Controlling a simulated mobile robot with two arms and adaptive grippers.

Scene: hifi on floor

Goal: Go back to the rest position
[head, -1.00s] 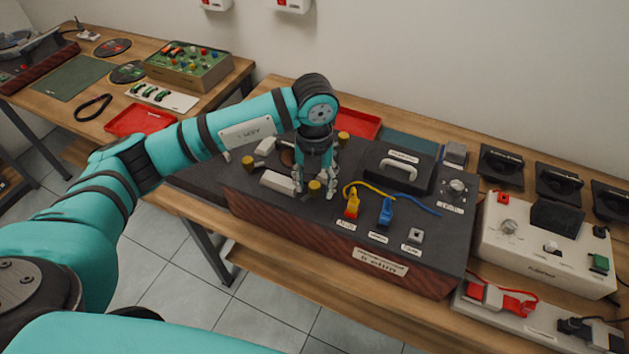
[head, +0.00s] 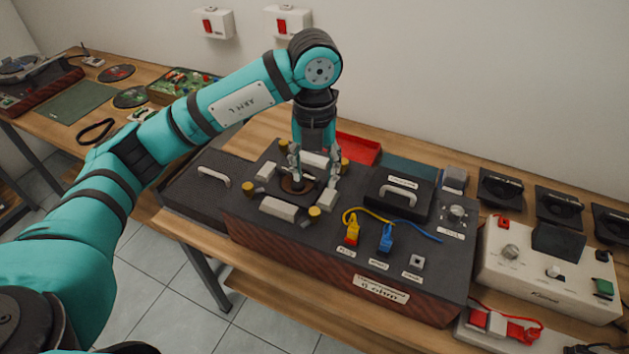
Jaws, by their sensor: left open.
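My left arm reaches in from the left over the bench. My left gripper (head: 306,190) points down at the black hifi unit (head: 345,262), above the round dark hub between the pale blocks and brass knobs on its top. Its fingers are apart. I cannot tell whether the fingertips touch anything. A pale block (head: 279,208) lies in front of the gripper, and a brass knob (head: 315,214) stands close by. My right gripper does not show.
A yellow plug (head: 352,232) and a blue plug (head: 386,238) sit on the unit's top, right of the gripper. A black box with a handle (head: 397,196) is beyond them. A cream device (head: 547,262) stands right.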

